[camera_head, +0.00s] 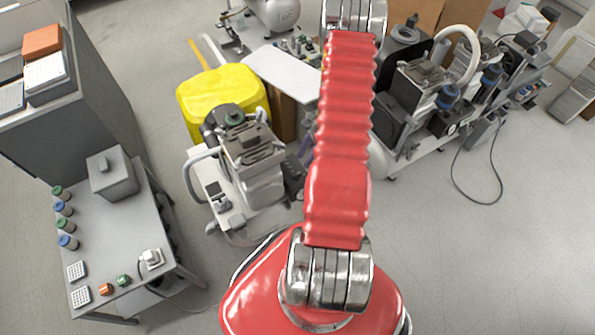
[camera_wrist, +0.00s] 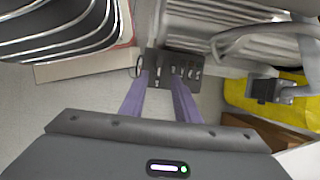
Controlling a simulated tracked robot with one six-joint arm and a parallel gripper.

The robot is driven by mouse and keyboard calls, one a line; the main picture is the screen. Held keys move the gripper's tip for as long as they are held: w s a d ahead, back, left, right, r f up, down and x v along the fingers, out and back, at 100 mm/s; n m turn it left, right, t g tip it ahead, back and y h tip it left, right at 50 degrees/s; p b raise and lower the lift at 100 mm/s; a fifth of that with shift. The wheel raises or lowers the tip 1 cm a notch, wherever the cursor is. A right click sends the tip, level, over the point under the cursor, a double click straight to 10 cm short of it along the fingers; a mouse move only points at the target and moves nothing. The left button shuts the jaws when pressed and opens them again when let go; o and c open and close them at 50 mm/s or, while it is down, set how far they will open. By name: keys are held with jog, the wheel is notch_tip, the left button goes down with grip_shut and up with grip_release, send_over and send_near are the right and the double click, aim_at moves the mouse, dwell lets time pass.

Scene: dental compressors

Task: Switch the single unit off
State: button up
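The single unit (camera_head: 252,160), a compressor with a ribbed grey block and a dark motor top, stands on the floor left of my red arm in the head view. In the wrist view its pale ribbed body (camera_wrist: 205,50) fills the top middle. A small dark panel with light marks (camera_wrist: 190,70) sits at the fingertips; I cannot tell the switch's position. My gripper (camera_wrist: 162,78) has two purple fingers with a gap between them, and their tips are close to this panel. Contact is unclear.
A yellow bin (camera_head: 220,95) stands just behind the unit. A grey table (camera_head: 133,225) with a box and small knobs is at left. A larger compressor set (camera_head: 430,95) with a loose cable (camera_head: 478,200) is at right. Floor at lower right is clear.

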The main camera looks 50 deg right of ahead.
aim_at(296, 174)
jog(key=x, duration=0.8)
jog(key=shift+f, duration=0.1)
jog(key=shift+c, duration=0.5)
grip_shut()
jog(key=shift+a, duration=0.15)
